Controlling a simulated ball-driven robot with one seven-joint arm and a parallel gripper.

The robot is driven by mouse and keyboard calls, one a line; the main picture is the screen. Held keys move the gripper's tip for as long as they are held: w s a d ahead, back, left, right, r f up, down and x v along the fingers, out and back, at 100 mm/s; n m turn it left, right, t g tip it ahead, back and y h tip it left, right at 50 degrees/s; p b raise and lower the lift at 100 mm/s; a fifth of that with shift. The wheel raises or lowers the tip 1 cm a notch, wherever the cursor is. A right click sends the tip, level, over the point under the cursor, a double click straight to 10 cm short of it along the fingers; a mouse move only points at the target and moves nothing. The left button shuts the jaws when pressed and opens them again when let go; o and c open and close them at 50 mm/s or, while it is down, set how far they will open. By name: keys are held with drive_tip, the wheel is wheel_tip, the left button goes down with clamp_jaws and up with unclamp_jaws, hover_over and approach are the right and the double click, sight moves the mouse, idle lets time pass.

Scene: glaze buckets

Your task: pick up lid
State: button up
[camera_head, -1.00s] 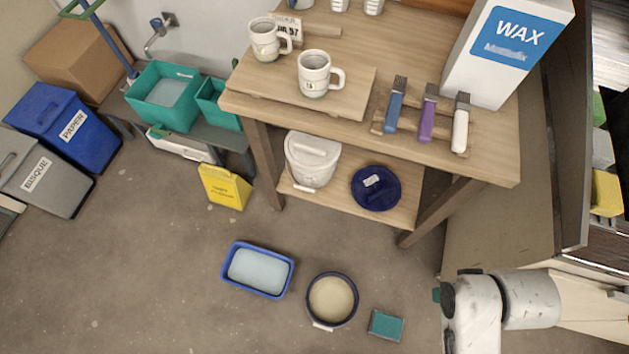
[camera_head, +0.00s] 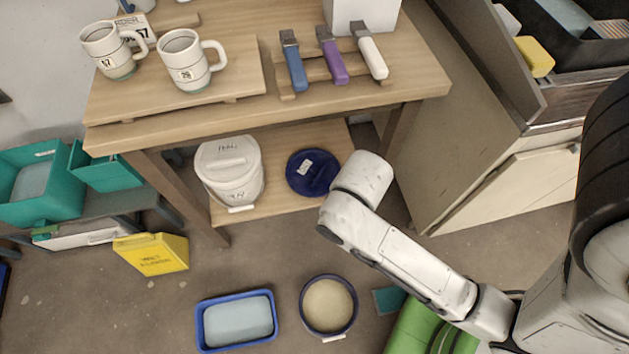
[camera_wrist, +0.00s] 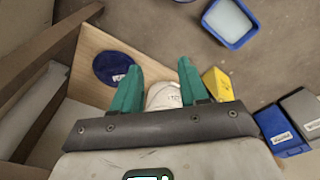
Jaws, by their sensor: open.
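The dark blue round lid (camera_head: 312,172) with a white label lies flat on the lower shelf of the wooden table, right of the white lidded bucket (camera_head: 229,175). In the wrist view the lid (camera_wrist: 112,63) is left of my gripper (camera_wrist: 160,72), apart from its teal fingers. The fingers are spread open and empty, with part of the white bucket (camera_wrist: 163,98) seen between them. My gripper does not show in the head view; part of my arm is just right of the lid there. A round blue-rimmed bucket of cream glaze (camera_head: 328,306) stands open on the floor.
The tabletop (camera_head: 225,95) is above the shelf and the lid; table legs flank the shelf. A blue tub (camera_head: 203,325) of pale liquid and a yellow floor sign (camera_head: 155,254) stand on the floor. The floor between sign and tub is clear.

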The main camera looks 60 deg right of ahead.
wheel_tip(320, 180, down, 19)
drive_tip(key=w+d+b, duration=0.1)
drive_tip(key=b, duration=1.6)
drive_tip(key=m+g+b, duration=0.1)
drive_tip(key=m+b, duration=0.8)
drive_tip(key=m, duration=0.9)
hover_over(319, 173)
wheel_tip(319, 173, down, 7)
drive_tip(key=shift+s+f+b, duration=0.1)
drive_tip(key=shift+f+b, duration=3.1)
drive_tip(key=shift+f, duration=2.1)
drive_tip(key=shift+f, duration=0.1)
clamp_jaws()
